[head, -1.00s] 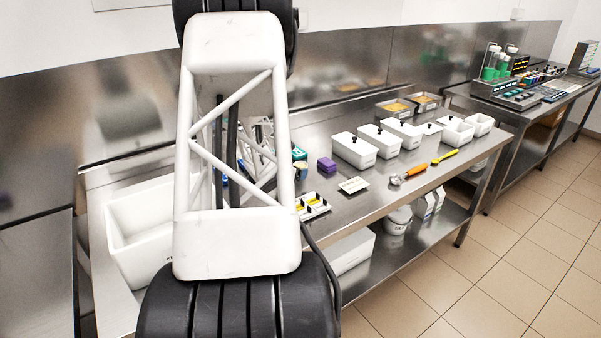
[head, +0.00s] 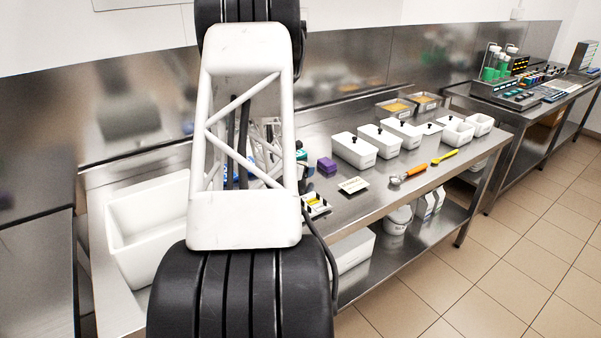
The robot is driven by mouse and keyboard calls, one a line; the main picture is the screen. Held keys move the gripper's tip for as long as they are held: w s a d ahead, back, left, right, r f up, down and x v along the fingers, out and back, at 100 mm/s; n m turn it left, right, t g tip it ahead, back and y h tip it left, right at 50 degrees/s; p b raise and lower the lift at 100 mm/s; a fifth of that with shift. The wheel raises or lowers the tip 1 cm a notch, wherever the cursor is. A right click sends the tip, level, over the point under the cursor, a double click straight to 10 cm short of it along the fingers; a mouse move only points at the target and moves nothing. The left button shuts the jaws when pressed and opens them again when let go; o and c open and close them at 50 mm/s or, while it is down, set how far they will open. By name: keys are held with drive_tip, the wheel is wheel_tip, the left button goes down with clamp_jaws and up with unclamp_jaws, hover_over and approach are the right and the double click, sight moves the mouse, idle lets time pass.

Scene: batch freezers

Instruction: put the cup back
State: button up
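My arm's white link fills the middle of the head view and hides part of the bench. I cannot make out my gripper behind it. I cannot identify a cup for certain. A small cup-like object (head: 304,172) with a dark side shows at the right edge of my arm, mostly hidden, beside a teal box (head: 301,155). Both stand on the steel bench (head: 330,205).
A purple block (head: 327,166), a small tray with yellow items (head: 316,204), a white card (head: 353,185), an orange-handled scoop (head: 409,174) and a yellow-handled tool (head: 445,157) lie on the bench. White lidded tubs (head: 353,150) line the back. A large white bin (head: 150,225) stands left.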

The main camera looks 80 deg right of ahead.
drive_tip(key=shift+c, duration=0.4)
drive_tip(key=c, duration=1)
drive_tip(key=shift+o, duration=0.2)
drive_tip(key=shift+r, duration=0.1)
wheel_tip(320, 180, up, 10)
idle(0.6)
